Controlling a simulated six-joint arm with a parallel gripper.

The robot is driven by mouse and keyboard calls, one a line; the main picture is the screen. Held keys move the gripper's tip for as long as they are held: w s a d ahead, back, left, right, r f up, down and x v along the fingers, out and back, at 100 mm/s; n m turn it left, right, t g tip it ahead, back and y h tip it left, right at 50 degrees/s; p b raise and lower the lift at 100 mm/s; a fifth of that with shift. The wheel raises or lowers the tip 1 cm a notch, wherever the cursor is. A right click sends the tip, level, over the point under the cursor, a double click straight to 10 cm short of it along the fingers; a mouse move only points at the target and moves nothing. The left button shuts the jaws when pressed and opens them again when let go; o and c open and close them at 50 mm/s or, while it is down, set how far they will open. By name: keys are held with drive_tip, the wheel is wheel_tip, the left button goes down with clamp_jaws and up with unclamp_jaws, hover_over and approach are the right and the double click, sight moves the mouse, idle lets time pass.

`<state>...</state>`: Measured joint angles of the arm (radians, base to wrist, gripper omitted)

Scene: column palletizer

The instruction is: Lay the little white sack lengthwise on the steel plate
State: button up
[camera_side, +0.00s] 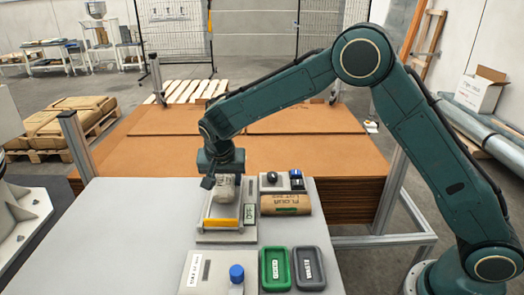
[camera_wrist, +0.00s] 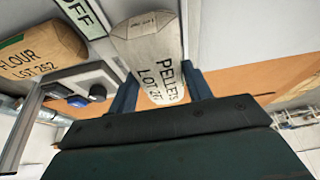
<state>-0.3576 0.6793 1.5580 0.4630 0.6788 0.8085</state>
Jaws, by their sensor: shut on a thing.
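My gripper (camera_side: 222,178) points down, shut on the little white sack (camera_side: 224,190), which shows below it. In the wrist view the sack (camera_wrist: 152,50) is pale, lettered PELLETS, and sits between my two fingers (camera_wrist: 160,90). A light grey plate-like surface, apparently the steel plate (camera_side: 223,211), lies under the sack behind a yellow bar (camera_side: 221,224). I cannot tell whether the sack touches it. Part of the sack is hidden by my gripper in the side view.
A brown flour sack (camera_side: 286,205) lies to the right, beside an OFF sign (camera_side: 250,213). A block with a black knob (camera_side: 272,176) stands behind it. The table's left is clear.

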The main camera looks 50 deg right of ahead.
drive_tip(key=shift+f, duration=0.35)
idle(0.3)
drive_tip(key=o, duration=1.5)
drive_tip(key=shift+r, duration=0.1)
drive_tip(key=shift+r, duration=3.4)
